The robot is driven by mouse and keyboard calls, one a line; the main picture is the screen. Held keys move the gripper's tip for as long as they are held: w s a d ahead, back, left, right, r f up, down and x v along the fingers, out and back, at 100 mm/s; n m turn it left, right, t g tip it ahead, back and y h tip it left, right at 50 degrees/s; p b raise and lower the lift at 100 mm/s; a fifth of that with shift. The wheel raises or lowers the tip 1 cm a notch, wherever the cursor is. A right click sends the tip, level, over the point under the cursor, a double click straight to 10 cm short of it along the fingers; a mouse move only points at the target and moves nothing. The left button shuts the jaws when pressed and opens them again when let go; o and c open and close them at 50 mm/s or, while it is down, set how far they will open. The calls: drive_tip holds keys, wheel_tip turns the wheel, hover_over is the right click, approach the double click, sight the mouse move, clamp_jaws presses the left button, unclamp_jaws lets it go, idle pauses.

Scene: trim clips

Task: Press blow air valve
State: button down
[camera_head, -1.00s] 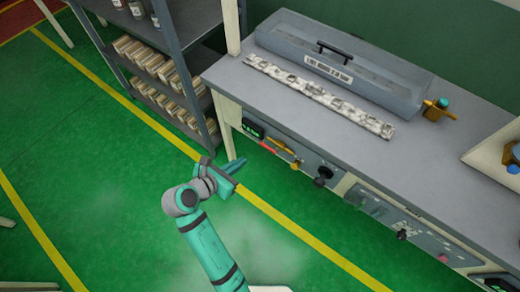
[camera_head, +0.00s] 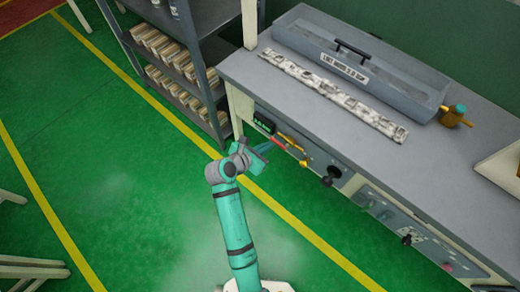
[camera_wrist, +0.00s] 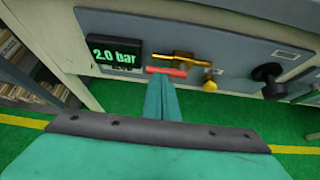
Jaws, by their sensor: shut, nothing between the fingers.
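The blow air valve on the bench's front panel has a brass body (camera_wrist: 190,59) and a red handle (camera_wrist: 166,71). The handle looks roughly level in the wrist view. In the head view the red handle (camera_head: 279,143) lies just beyond my gripper (camera_head: 268,147). In the wrist view my teal fingers (camera_wrist: 160,82) are shut and empty, with their tips just below the red handle. I cannot tell whether they touch it. A display (camera_wrist: 115,52) left of the valve reads 2.0 bar in green.
A black knob (camera_wrist: 269,76) sits right of the valve, and a small yellow knob (camera_wrist: 210,85) hangs below the brass. A grey shelf rack (camera_head: 175,75) stands left of the bench (camera_head: 420,160). The green floor in front is clear.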

drive_tip(key=shift+x, duration=1)
